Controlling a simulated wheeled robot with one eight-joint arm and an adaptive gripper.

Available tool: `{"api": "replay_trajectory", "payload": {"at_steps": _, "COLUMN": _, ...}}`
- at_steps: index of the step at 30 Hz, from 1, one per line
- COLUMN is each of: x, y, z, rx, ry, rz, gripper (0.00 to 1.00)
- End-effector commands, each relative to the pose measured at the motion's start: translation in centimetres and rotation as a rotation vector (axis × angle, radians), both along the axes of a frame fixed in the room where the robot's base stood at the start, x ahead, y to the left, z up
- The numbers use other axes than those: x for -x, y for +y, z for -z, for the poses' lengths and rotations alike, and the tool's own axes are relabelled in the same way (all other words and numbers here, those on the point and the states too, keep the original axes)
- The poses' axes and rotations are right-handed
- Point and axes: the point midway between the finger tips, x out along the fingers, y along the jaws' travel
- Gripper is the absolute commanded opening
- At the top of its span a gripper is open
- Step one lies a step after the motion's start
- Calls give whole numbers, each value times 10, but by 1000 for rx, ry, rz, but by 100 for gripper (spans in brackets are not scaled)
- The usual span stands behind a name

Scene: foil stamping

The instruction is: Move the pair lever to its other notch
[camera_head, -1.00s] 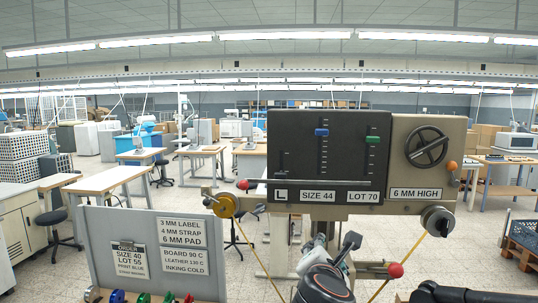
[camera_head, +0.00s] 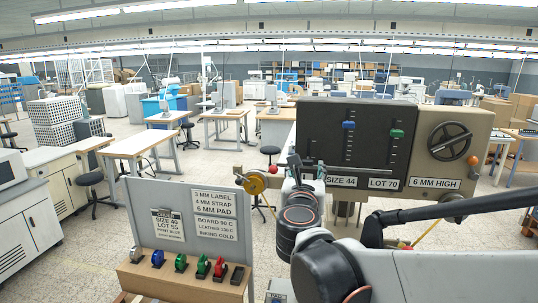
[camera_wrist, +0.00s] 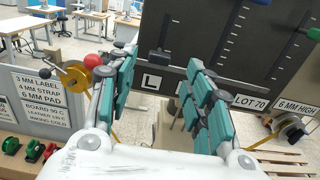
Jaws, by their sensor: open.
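The dark stamping machine panel (camera_head: 345,130) stands at the right in the head view. In the wrist view, a small dark lever (camera_wrist: 158,58), seemingly the pair lever, stands on the panel above a white plate marked L (camera_wrist: 152,82). My gripper (camera_wrist: 162,72) is open, with its teal fingers on either side of the lever in the picture; I cannot tell whether they touch it. In the head view my gripper (camera_head: 307,172) is at the panel's lower left and hides the lever and the L plate.
A red ball knob (camera_wrist: 92,61) and a yellow wheel (camera_wrist: 73,76) lie left of my gripper. Blue (camera_head: 348,125) and green (camera_head: 397,133) sliders sit higher on the panel. A grey sign board (camera_head: 190,225) with colored clips stands at the lower left.

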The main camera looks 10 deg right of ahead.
Motion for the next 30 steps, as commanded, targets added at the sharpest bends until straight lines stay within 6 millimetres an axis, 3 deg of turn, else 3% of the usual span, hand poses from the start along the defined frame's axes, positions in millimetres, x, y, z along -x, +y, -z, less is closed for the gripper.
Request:
{"api": "replay_trajectory", "payload": {"at_steps": 6, "x": -38, "y": -12, "z": -1, "rx": -1, "ry": 0, "rz": 2, "gripper": 47}}
{"api": "replay_trajectory", "payload": {"at_steps": 15, "x": -73, "y": -23, "z": -1, "rx": -1, "ry": 1, "rz": 1, "gripper": 47}}
{"api": "replay_trajectory", "payload": {"at_steps": 28, "x": -81, "y": -25, "z": 0, "rx": -2, "ry": 0, "rz": 0, "gripper": 47}}
{"api": "replay_trajectory", "payload": {"at_steps": 29, "x": -81, "y": -25, "z": 0, "rx": -2, "ry": 0, "rz": 0, "gripper": 44}}
{"api": "replay_trajectory", "payload": {"at_steps": 30, "x": -81, "y": -25, "z": 0, "rx": -2, "ry": 0, "rz": 0, "gripper": 35}}
